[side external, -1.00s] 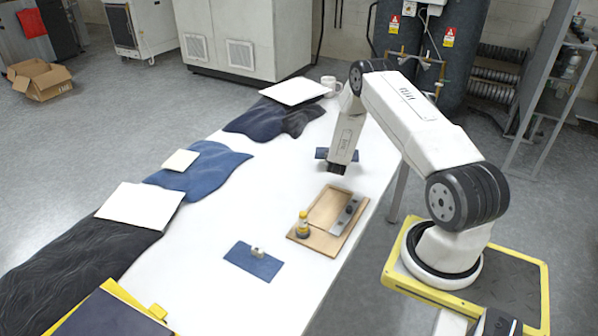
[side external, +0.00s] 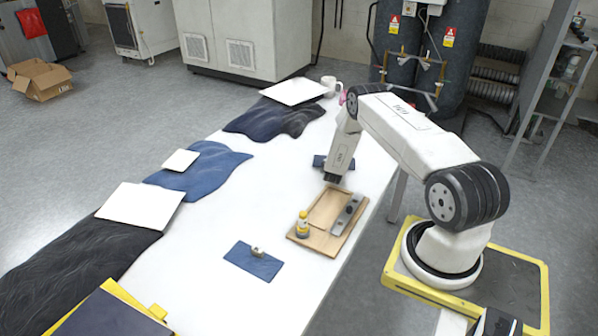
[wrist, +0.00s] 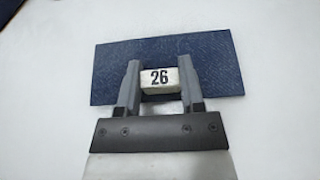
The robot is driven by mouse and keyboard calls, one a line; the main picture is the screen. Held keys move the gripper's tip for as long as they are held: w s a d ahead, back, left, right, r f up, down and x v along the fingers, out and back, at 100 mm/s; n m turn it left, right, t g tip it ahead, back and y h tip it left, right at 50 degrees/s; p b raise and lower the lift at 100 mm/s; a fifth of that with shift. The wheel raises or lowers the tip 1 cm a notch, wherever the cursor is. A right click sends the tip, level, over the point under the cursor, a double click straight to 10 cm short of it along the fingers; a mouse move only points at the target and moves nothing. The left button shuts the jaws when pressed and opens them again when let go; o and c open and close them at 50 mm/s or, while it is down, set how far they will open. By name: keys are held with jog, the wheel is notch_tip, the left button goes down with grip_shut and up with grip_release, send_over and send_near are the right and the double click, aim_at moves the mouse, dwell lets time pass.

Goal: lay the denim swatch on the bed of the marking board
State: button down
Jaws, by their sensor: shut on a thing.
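A dark blue denim swatch (side external: 319,161) with a white block tag marked "26" (wrist: 160,77) is at my gripper, on the far side of the board. In the wrist view, the fingers of my gripper (wrist: 160,85) are shut on the tag, with the swatch (wrist: 212,62) spread flat around it. In the side view, my gripper (side external: 333,178) points down by the far edge of the wooden marking board (side external: 317,243). The board's recessed bed (side external: 326,208) is empty. How high the swatch is above the table is hard to tell.
Another blue swatch with a small block (side external: 254,262) lies nearer. Draped fabrics (side external: 205,172) line the table's left edge.

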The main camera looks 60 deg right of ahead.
jog(key=shift+f, duration=0.4)
jog(key=shift+c, duration=1.1)
grip_release()
jog(key=shift+r, duration=0.2)
jog(key=shift+v, duration=6)
jog(key=shift+r, duration=0.1)
